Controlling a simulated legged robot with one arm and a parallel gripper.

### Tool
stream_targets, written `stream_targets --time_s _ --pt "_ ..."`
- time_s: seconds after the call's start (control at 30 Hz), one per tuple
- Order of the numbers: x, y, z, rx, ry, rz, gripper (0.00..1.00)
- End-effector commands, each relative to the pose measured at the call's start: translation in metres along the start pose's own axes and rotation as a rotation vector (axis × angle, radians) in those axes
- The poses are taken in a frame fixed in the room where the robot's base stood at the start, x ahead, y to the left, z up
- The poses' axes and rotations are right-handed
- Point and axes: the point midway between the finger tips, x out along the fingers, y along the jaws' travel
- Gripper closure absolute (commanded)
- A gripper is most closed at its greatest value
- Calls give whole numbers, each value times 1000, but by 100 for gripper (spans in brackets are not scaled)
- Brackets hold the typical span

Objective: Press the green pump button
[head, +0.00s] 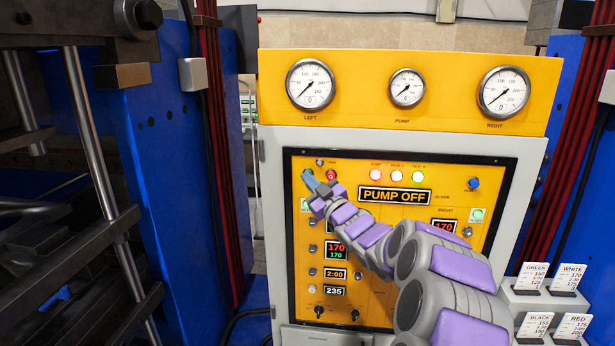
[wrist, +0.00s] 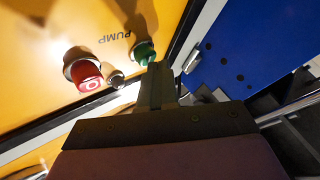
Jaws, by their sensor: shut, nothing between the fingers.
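The green pump button (wrist: 144,52) is in the upper middle of the wrist view, on the yellow panel under the word PUMP. My gripper (wrist: 158,68) is shut and empty, with its tip right at the button's lower edge; I cannot tell whether they touch. In the head view my gripper (head: 306,173) reaches the panel's upper left corner, and the green button (head: 309,171) is mostly hidden behind its tip. The display (head: 395,195) reads PUMP OFF. A red button (wrist: 84,73) sits beside the green one, with a small metal knob (wrist: 116,78) between them.
Round gauges (head: 311,84) line the top of the yellow panel. A blue press frame (head: 170,180) with dark bars stands to the left. Labelled cards (head: 535,275) stand at lower right. Other lit buttons and displays are close around my arm.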

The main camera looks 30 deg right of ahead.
Motion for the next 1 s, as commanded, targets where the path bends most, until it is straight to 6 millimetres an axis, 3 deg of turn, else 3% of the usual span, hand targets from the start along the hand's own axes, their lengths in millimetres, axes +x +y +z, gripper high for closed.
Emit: stream_targets --time_s 1.0 --pt "7 6 5 0 1 1 100"
